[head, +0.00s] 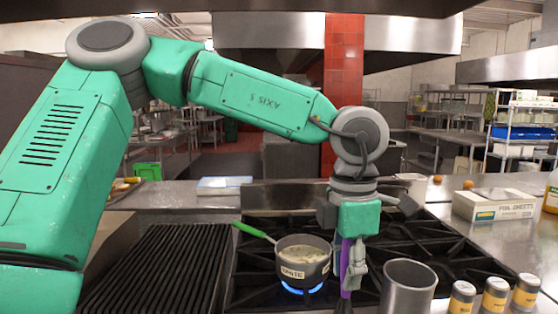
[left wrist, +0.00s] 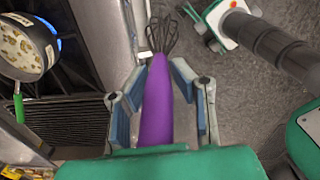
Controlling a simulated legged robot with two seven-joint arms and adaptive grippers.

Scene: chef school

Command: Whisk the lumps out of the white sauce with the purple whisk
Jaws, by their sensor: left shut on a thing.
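My left gripper (head: 352,278) points down, just right of the pot and on the near side of the stove. It is shut on the purple whisk (head: 346,256). In the left wrist view the whisk's purple handle (left wrist: 156,108) lies between the fingers, its dark wires pointing away over the floor. The pot (head: 290,268) stands on a lit burner with a blue flame under it. It holds pale, lumpy sauce (head: 303,254) and its green handle points up-left. The pot also shows at the left wrist view's left edge (left wrist: 38,70). The whisk is outside the pot.
A grey metal canister (head: 408,290) stands right of the gripper, with several labelled jars (head: 495,296) beyond it. A ridged griddle (head: 165,268) lies left of the pot. A foil box (head: 494,205) sits on the right counter.

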